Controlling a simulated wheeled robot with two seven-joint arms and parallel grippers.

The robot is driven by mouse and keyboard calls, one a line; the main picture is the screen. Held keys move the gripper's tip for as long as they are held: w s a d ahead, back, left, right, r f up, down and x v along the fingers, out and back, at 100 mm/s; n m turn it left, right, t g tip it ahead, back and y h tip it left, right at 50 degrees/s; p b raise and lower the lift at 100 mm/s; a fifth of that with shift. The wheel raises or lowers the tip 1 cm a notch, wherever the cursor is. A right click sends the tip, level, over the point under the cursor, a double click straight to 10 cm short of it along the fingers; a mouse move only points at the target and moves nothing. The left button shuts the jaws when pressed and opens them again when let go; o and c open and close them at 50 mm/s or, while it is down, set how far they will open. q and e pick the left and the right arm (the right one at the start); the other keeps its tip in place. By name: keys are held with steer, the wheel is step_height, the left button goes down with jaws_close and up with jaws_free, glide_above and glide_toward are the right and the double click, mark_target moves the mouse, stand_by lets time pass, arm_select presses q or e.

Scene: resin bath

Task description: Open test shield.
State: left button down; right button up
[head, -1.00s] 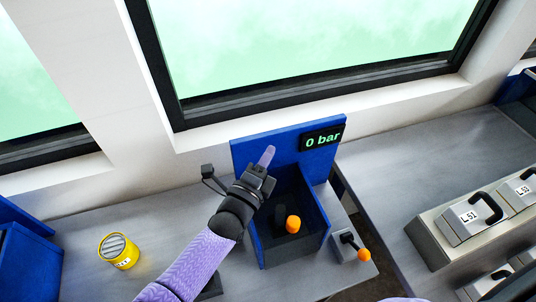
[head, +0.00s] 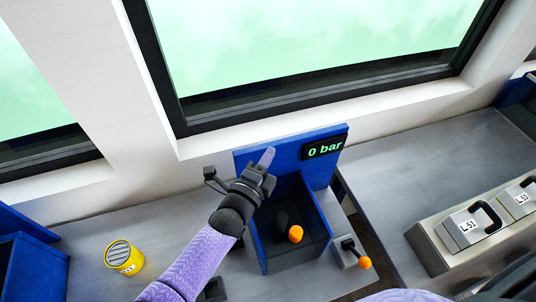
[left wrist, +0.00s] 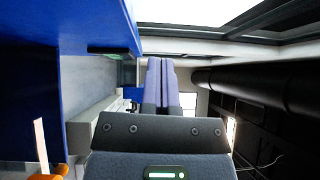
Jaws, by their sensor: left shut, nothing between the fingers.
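The blue test box (head: 316,171) stands on the grey bench, with a tall back panel and a "0 bar" display (head: 324,148). An orange knob (head: 295,234) shows inside its dark interior. I cannot clearly make out a separate shield or tell its position. My left gripper (head: 267,157) is shut and empty, with its lavender fingertips in front of the back panel's left part. It covers the box's upper left edge. In the left wrist view its fingers (left wrist: 160,85) lie together, with a blue panel (left wrist: 95,25) to their left. My right gripper is out of view.
A small lever with an orange knob (head: 365,263) is right of the box. A yellow can (head: 124,258) stands left on the bench. A grey rack with handled blocks (head: 467,228) is at right, beyond a gap. A window (head: 300,50) is behind.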

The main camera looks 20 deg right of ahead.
arm_select(q)
steer(key=shift+w+r+n+g, duration=0.2)
steer(key=shift+w+n+g, duration=0.15)
steer(key=shift+w, duration=0.5)
stand_by(1.0)
